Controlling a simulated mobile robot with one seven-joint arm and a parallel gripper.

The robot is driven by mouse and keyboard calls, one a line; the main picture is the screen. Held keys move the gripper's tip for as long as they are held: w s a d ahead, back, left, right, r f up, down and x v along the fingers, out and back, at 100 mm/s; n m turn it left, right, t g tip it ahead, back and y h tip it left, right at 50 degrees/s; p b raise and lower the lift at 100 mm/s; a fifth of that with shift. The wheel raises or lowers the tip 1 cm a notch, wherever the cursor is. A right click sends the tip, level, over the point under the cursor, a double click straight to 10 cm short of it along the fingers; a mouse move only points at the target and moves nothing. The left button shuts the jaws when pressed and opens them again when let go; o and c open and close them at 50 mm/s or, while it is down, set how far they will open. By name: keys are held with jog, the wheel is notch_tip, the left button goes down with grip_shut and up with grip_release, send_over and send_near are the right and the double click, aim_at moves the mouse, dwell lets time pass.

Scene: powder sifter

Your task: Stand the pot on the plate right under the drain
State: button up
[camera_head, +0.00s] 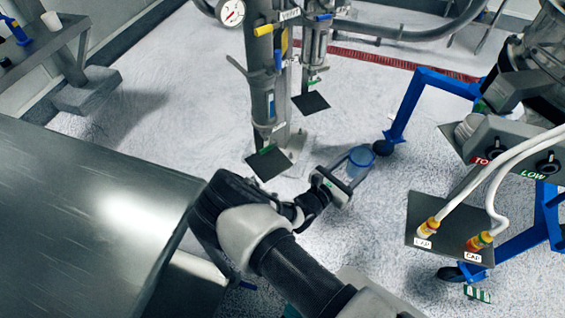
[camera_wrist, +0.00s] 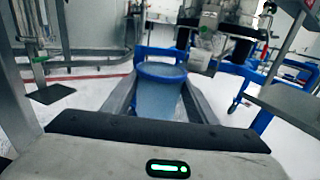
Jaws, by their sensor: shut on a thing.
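The pot is a translucent blue vessel (camera_head: 359,160) with a darker blue rim. My gripper (camera_head: 349,174) is shut on it, one finger on each side. In the wrist view the pot (camera_wrist: 159,92) is between the two fingers (camera_wrist: 160,103), rim up and roughly upright. A dark square plate (camera_head: 262,167) is left of the gripper, beneath a steel drain pipe (camera_head: 264,95) with a green label. A second dark plate (camera_head: 311,103) lies farther back beneath another pipe. A dark plate also shows at left in the wrist view (camera_wrist: 51,94). The pot is apart from these plates.
A large steel surface (camera_head: 80,225) fills the lower left. A blue wheeled frame (camera_head: 403,112) stands to the right of the pot. A dark panel with two capped hoses (camera_head: 455,240) is at the lower right. Pale floor (camera_head: 215,100) is open left of the pipes.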

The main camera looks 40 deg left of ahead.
jog(key=s+a+f+n+g+y+b, duration=0.1)
jog(key=s+a+f+n+y, duration=0.25)
jog(key=s+a+f, duration=0.35)
jog(key=s+a+f+n+y, duration=0.2)
jog(key=s+a+f+y, duration=0.25)
jog(key=a, duration=0.55)
jog(key=s+a+f+n+g+y+b, duration=0.1)
jog(key=s+a+f+n+y, duration=0.1)
jog(key=s+a+f+y, duration=0.4)
jog(key=w+a+b, duration=0.1)
jog(key=w+a, duration=0.2)
jog(key=w+a+h+b, duration=0.1)
jog(key=w+a+b, duration=0.1)
jog(key=w+a, duration=0.1)
jog(key=w+a+r+h+b, duration=0.1)
jog(key=w+a, duration=0.2)
jog(key=w, duration=0.2)
jog(key=shift+w+b, duration=0.25)
jog(key=shift+b, duration=0.15)
jog(key=b+x, duration=0.2)
jog(key=x, duration=0.1)
jog(key=shift+w+a+f, duration=0.15)
jog(key=shift+w+f, duration=0.05)
jog(key=shift+w, duration=0.2)
jog(key=shift+s+f+b, duration=0.15)
jog(key=shift+f+b, duration=0.3)
jog(key=shift+f, duration=0.05)
jog(key=shift+f, duration=0.2)
jog(key=o, duration=1.2)
jog(key=shift+c, duration=0.2)
